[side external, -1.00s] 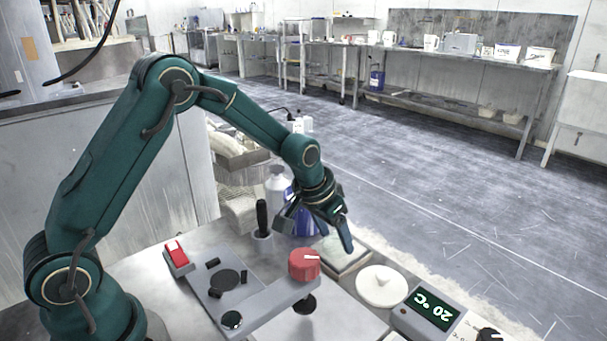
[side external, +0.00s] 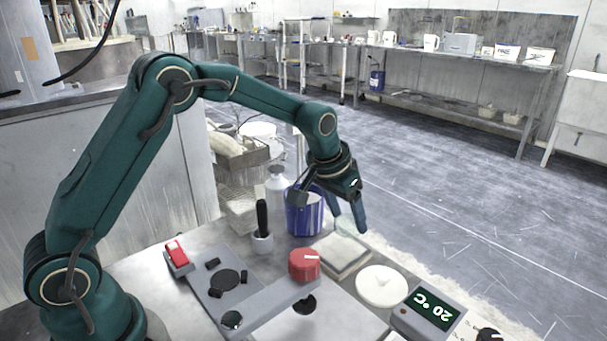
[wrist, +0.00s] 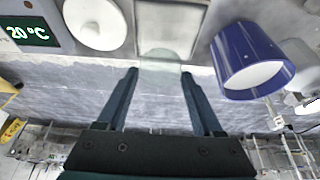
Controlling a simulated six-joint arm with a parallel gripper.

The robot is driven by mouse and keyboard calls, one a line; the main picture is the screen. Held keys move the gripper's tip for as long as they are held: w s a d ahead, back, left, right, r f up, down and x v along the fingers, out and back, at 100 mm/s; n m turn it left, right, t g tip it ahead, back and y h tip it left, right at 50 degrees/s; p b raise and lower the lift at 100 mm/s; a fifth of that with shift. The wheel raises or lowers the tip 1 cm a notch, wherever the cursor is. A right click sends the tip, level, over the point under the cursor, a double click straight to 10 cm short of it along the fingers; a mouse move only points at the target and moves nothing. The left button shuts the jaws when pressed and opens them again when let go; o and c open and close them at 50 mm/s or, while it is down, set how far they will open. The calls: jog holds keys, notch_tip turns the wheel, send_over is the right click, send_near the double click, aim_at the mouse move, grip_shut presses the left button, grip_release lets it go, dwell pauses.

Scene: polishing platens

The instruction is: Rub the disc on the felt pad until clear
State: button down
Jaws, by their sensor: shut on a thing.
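My gripper (wrist: 159,73) is shut on a clear, pale greenish disc (wrist: 161,60), held by its edges between the fingertips in the wrist view. In the side view my gripper (side external: 347,213) is tilted and raised above the far edge of the felt pad. The felt pad (side external: 341,257) is a pale square block on the bench. It also shows in the wrist view (wrist: 172,18), partly behind the see-through disc. The disc appears apart from the pad. How clear its face is cannot be told.
A white round lidded dish (side external: 382,287) and a 20 °C display unit (side external: 432,309) lie right of the pad. A red knob (side external: 304,264) is nearer.

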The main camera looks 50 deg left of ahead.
jog(key=shift+r, duration=1.95)
